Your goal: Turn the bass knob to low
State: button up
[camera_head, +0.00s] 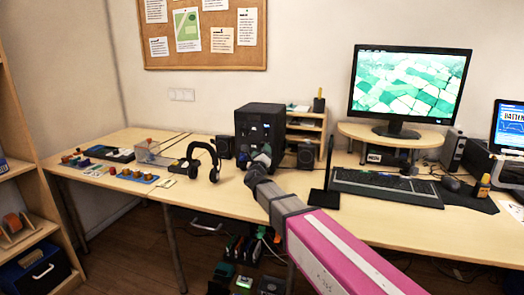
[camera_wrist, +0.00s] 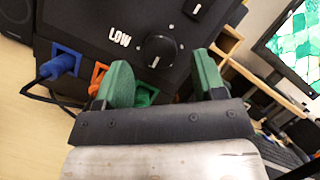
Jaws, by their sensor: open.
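A black speaker box (camera_head: 260,118) stands on the desk in the head view. In the wrist view its dark panel (camera_wrist: 90,22) fills the upper middle. A round black knob (camera_wrist: 159,50) sits there, with a white mark near its lower edge and the white word LOW to its left. My gripper (camera_wrist: 164,72) is open, with one green-padded finger on each side below the knob.
A blue plug (camera_wrist: 62,64) with a dark cable, an orange socket (camera_wrist: 98,73) and a green socket (camera_wrist: 145,92) line the panel below the knob. Part of another knob (camera_wrist: 197,8) shows above.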

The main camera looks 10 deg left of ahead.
jog(key=shift+x, duration=1.1)
jog(key=c, duration=0.9)
jog(key=shift+n, duration=0.3)
